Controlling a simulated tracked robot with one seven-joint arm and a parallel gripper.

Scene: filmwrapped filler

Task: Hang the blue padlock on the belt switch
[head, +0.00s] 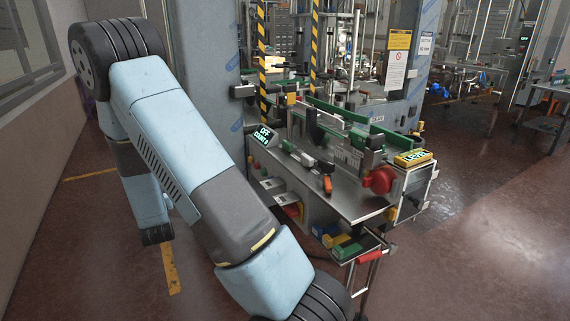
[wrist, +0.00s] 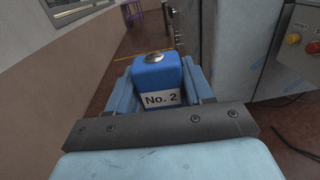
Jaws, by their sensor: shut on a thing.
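A blue padlock (wrist: 158,76) with a silver disc on its end and a white "No. 2" label fills the middle of the wrist view. My gripper (wrist: 163,84) is shut on it, with a finger along each side. Its shackle cannot be made out. In the head view, my arm runs down to the bottom edge, and the gripper and padlock are out of frame. A red round knob (head: 379,180), which looks like the belt switch, sits at the front right of the steel bench, below the end of the green conveyor. It is well apart from my arm.
The steel bench (head: 345,203) carries a small display (head: 265,136), an orange-and-black tool (head: 326,176) and a yellow box (head: 413,158). Coloured bins (head: 345,246) and a red-handled cart stand below its front. A grey pillar (head: 207,75) stands behind my arm.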

